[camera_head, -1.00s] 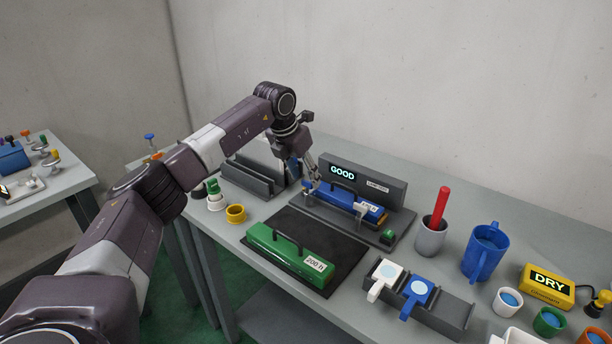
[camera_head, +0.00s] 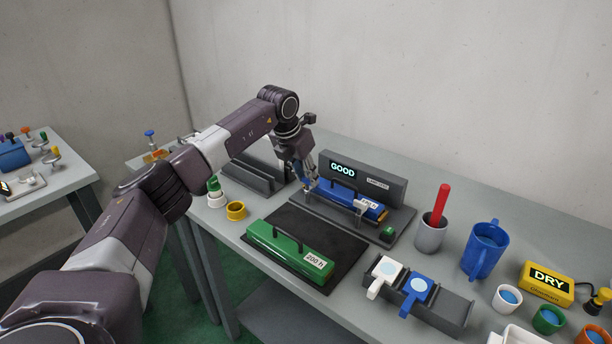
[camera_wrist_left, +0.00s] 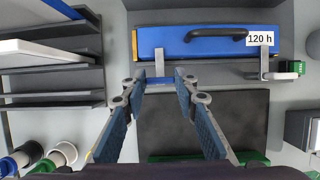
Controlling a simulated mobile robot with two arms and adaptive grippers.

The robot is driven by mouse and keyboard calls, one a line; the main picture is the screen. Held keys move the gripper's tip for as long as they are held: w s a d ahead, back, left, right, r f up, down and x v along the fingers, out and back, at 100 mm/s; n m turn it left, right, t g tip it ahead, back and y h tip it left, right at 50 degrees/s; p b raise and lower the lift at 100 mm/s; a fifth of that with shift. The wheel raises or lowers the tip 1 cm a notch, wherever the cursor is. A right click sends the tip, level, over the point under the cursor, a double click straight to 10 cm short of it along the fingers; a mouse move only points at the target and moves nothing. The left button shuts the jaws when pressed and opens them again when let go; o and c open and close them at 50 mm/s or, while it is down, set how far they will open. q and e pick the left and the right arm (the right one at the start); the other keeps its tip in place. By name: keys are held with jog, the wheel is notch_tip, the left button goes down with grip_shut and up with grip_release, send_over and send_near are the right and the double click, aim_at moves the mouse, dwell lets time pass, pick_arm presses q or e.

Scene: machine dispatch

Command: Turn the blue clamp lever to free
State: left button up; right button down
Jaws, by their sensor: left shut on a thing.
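The blue clamp lever (camera_wrist_left: 160,80) shows as a short blue bar beside a grey clamp arm (camera_wrist_left: 159,62) in the left wrist view. My left gripper (camera_wrist_left: 160,79) is shut on it, with one fingertip at each end. In the head view my left gripper (camera_head: 310,187) is at the left end of the fixture (camera_head: 385,181); the lever is mostly hidden there. A blue module (camera_head: 343,199) labelled 120 h (camera_wrist_left: 258,39) lies in the fixture, with a dark handle on top. A second clamp with a green lever (camera_wrist_left: 291,67) is at its right end. My right gripper is not in view.
The fixture's display reads GOOD. A green module (camera_head: 290,256) lies on a black mat (camera_head: 345,252) in front. A grey rack (camera_head: 252,176) stands left; a grey cup with a red stick (camera_head: 432,232) and a blue mug (camera_head: 484,251) stand right.

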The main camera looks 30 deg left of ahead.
pick_arm(q)
jog(key=shift+n, duration=0.3)
jog(key=n+y, duration=0.1)
jog(key=n, duration=0.2)
jog(key=shift+w+d+r+n+y, duration=0.1)
jog(key=shift+d+n+y, duration=0.05)
jog(key=shift+n+y, duration=0.2)
jog(key=n+y, duration=0.1)
jog(key=n, duration=0.3)
jog(key=shift+w+d+n+g+y, duration=0.1)
jog(key=shift+n+g+y, duration=0.15)
jog(key=shift+g+y, duration=0.15)
jog(key=n+g, duration=0.1)
jog(key=n, duration=0.1)
jog(key=n+y, duration=0.1)
jog(key=n, duration=0.2)
jog(key=shift+w+d+g+b, duration=0.1)
jog(key=shift+g+b, duration=0.2)
jog(key=shift+g, duration=0.1)
jog(key=shift+w+r+n+g+y, duration=0.1)
jog(key=shift+n+g+y, duration=0.35)
jog(key=shift+n, duration=1.35)
jog(key=shift+n+g, duration=0.25)
jog(key=shift+n, duration=0.15)
jog(key=o, duration=1.2)
jog(key=shift+c, duration=0.2)
jog(key=v, duration=1.2)
jog(key=shift+a, duration=0.3)
